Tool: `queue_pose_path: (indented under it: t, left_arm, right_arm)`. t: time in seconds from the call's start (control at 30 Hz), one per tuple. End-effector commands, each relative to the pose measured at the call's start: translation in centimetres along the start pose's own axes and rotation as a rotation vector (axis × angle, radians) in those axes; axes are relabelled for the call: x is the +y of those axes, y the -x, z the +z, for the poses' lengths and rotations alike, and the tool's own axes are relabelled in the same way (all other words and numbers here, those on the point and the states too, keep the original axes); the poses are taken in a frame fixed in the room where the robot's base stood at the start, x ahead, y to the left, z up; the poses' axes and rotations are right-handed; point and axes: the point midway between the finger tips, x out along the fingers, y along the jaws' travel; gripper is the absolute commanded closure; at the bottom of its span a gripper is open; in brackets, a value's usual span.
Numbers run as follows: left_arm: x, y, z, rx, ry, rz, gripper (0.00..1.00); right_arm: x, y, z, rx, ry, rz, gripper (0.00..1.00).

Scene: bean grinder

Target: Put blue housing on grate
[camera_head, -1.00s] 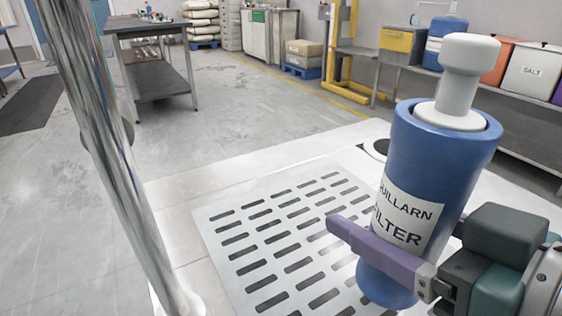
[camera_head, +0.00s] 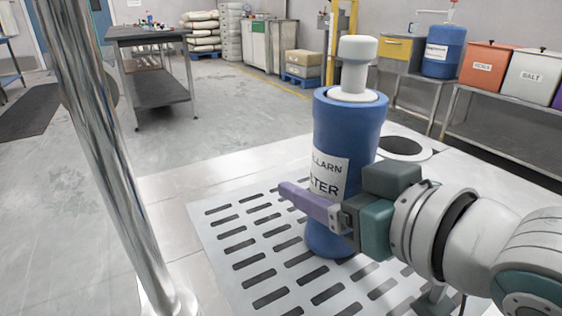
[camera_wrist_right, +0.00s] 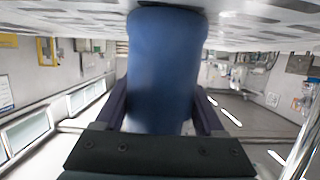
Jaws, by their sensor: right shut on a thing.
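The blue housing (camera_head: 346,133) is a tall blue cylinder with a white label and a white knobbed top piece (camera_head: 357,65). It stands upright over the grate (camera_head: 225,240), a flat metal plate with rows of dark slots. My right gripper (camera_head: 318,208) is shut on the housing near its lower part. The housing also fills the middle of the right wrist view (camera_wrist_right: 165,70), between the two purple fingers. Its lower end appears at or close above the grate; I cannot tell if it touches. My left gripper is not in view.
A round hole (camera_head: 401,146) lies in the metal worktop behind the housing. A shiny vertical pole (camera_head: 105,150) rises at the left. A grey table (camera_head: 150,45) and a shelf with bins (camera_head: 490,65) stand farther back. The left part of the grate is clear.

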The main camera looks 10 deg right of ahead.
Motion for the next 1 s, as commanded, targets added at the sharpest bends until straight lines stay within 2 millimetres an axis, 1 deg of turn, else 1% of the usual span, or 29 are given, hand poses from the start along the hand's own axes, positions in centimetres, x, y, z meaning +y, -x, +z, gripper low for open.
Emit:
queue_pose_path:
  t: [0.1, 0.13, 0.37, 0.4, 0.67, 0.73, 0.87, 1.0]
  left_arm:
    - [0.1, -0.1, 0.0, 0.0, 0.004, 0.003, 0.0]
    - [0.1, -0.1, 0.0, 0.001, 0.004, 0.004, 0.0]
    - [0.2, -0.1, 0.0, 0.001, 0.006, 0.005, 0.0]
    - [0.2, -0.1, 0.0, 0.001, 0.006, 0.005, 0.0]
    - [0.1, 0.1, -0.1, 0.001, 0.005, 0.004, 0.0]
    - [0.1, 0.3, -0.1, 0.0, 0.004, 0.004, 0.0]
    - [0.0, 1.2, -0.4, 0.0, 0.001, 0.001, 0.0]
    - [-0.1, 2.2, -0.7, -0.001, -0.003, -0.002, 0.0]
  right_arm:
    - [0.0, -0.1, 0.1, 0.003, 0.0, 0.0, 1.0]
    - [0.0, -0.1, 0.3, 0.0, 0.0, 0.0, 0.28]
    - [0.0, 0.0, 0.2, 0.0, 0.0, 0.0, 0.02]
    - [0.0, 0.0, 0.2, 0.0, 0.0, 0.0, 0.0]
    - [0.0, 0.1, -0.1, 0.0, 0.0, 0.0, 0.0]
    - [0.1, 0.6, -0.1, -0.002, 0.0, 0.001, 0.0]
    - [0.0, 2.7, -0.2, -0.005, -0.001, 0.0, 0.0]
    - [0.0, 5.8, -0.2, -0.006, -0.001, 0.0, 0.0]
